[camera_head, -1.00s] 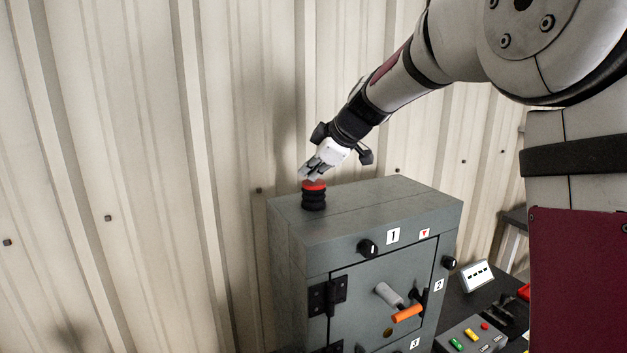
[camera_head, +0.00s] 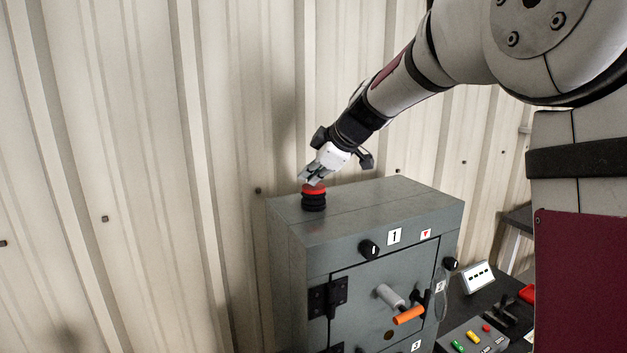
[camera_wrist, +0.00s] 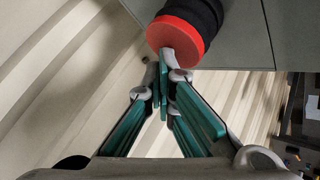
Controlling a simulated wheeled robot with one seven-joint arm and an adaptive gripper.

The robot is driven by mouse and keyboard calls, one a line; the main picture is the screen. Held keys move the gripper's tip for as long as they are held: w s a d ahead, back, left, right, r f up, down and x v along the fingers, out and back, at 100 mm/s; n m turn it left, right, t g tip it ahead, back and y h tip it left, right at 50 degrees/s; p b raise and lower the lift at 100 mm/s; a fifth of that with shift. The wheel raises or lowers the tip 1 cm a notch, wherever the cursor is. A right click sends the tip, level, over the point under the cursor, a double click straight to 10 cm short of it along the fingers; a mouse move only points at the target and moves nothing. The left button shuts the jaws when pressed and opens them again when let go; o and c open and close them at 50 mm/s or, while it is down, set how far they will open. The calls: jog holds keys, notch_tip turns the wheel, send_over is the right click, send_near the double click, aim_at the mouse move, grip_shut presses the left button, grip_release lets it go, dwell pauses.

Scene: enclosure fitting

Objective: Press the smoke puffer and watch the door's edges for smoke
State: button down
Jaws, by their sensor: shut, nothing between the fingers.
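The smoke puffer (camera_head: 314,202) is a black ribbed bellows with a red top, standing on top of a grey enclosure (camera_head: 375,215) near its left back corner. It also shows in the wrist view (camera_wrist: 178,38). My gripper (camera_head: 308,181) is shut and empty. Its fingertips are at the red top and appear to touch it. The enclosure's door (camera_head: 365,305) is closed, with a black hinge at left and a grey and orange handle (camera_head: 408,314). No smoke shows at the visible door edges. The door's lower part is out of frame.
A corrugated wall (camera_head: 130,160) stands close behind the enclosure. At the right are a dark bench with a button panel (camera_head: 472,338) and a small white box (camera_head: 478,277). The rest of the enclosure top is clear.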

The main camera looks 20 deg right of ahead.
aim_at(311, 187)
dwell(0.3)
jog(key=shift+r, duration=1.55)
jog(key=shift+r, duration=0.1)
jog(key=shift+r+p, duration=0.85)
jog(key=shift+r, duration=1.6)
jog(key=shift+s, duration=0.1)
